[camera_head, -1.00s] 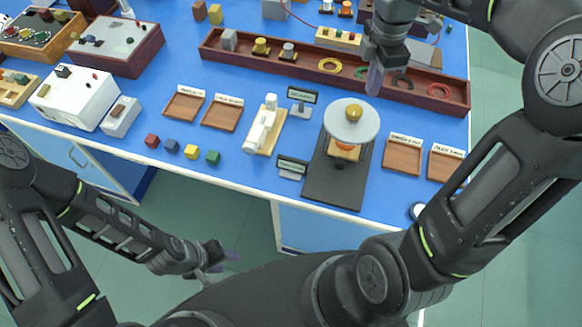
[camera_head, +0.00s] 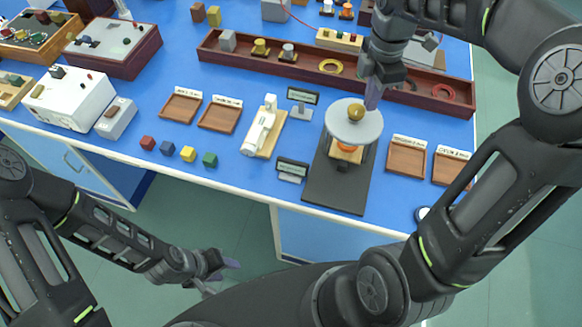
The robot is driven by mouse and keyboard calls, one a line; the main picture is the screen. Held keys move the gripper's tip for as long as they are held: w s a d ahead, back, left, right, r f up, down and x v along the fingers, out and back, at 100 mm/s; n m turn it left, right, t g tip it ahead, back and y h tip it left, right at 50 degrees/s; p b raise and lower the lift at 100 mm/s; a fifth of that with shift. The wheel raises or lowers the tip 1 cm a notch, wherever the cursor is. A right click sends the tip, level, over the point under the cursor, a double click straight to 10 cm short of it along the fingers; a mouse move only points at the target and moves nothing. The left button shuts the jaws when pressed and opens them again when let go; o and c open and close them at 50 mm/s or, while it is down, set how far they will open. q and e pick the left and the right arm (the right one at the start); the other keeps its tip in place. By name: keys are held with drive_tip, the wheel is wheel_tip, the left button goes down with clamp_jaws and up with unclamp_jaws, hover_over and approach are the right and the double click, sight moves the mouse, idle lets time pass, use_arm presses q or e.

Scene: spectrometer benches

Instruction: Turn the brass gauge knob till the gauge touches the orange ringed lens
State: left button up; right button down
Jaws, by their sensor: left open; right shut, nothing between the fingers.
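The brass knob (camera_head: 356,112) sits on top of a round pale grey disc (camera_head: 340,131) on the dark-based stand (camera_head: 334,190). The orange ringed lens (camera_head: 347,147) shows partly under the disc's front edge, above a wooden block. The disc hides the gauge tip, so I cannot tell whether it touches the lens. My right gripper (camera_head: 373,97) is shut and empty, its fingertips pointing down just behind and right of the knob; contact with the knob is unclear. My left gripper (camera_head: 228,267) is open and empty, low in front of the bench, away from the stand.
A long dark red tray (camera_head: 290,70) with rings and small parts lies behind the stand. A white scope on a wooden base (camera_head: 272,138) and small signs stand left of it. Wooden trays (camera_head: 406,158) lie to the right. Several coloured cubes (camera_head: 188,153) sit near the front edge.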

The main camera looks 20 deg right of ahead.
drive_tip(key=shift+a, duration=0.35)
idle(0.3)
drive_tip(key=shift+s+a+f+p, duration=0.1)
drive_tip(key=shift+s+a+p, duration=0.05)
drive_tip(key=shift+s+p, duration=0.4)
idle(0.4)
drive_tip(key=shift+s+d, duration=0.1)
drive_tip(key=shift+d, duration=0.25)
drive_tip(key=shift+r, duration=0.2)
wheel_tip(320, 180, up, 6)
drive_tip(key=p, duration=0.5)
drive_tip(key=shift+d+f, duration=0.1)
drive_tip(key=shift+d, duration=0.05)
